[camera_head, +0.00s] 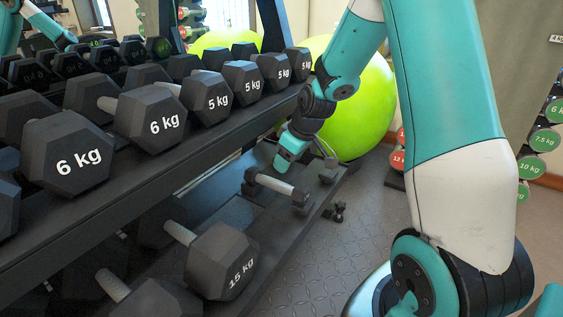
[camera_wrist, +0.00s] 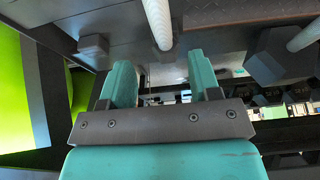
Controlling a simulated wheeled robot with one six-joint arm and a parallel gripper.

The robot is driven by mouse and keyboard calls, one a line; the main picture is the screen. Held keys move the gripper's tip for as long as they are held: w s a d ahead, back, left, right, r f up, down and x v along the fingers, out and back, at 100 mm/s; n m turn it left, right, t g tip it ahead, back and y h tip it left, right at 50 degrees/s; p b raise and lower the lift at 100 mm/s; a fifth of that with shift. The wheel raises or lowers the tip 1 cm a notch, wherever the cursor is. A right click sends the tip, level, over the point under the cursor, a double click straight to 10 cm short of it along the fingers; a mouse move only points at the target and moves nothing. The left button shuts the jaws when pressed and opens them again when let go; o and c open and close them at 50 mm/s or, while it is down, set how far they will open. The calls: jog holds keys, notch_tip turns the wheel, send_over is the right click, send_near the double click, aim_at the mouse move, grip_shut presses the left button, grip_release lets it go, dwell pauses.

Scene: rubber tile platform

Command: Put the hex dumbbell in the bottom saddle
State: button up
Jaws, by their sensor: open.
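A small dark hex dumbbell with a pale handle (camera_head: 275,186) lies at the far end of the lower rack level in the head view, one head at each end. My gripper (camera_head: 287,160) is just above it, pointing down, apart from it as far as I can see. In the wrist view my gripper (camera_wrist: 162,72) is open, with two teal fingers apart and nothing between them. A pale handle (camera_wrist: 158,22) shows ahead of the fingers at the top; I cannot tell if it is the same dumbbell. I cannot make out the bottom saddle clearly.
The upper shelf holds several hex dumbbells (camera_head: 67,157) and hangs close beside my gripper. A 15 kg dumbbell (camera_head: 222,262) sits on the lower level nearer me. A green ball (camera_head: 362,105) stands behind my arm. The floor (camera_head: 320,265) right of the rack is mostly clear.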

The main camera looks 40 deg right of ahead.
jog(key=s+a+r+n+g+y, duration=0.1)
jog(key=s+a+r, duration=0.5)
jog(key=a, duration=0.3)
jog(key=s+a+r+n+g+y, duration=0.1)
jog(key=s+a+r, duration=0.4)
jog(key=a, duration=0.5)
jog(key=s+a+r+g, duration=0.1)
jog(key=s+a, duration=0.2)
jog(key=s, duration=0.4)
jog(key=s+a+r+n+g, duration=0.1)
jog(key=s+a+r, duration=0.1)
jog(key=s, duration=0.5)
jog(key=shift+a+r+y+p, duration=0.15)
jog(key=shift+a+y+p, duration=0.2)
jog(key=shift+a, duration=0.35)
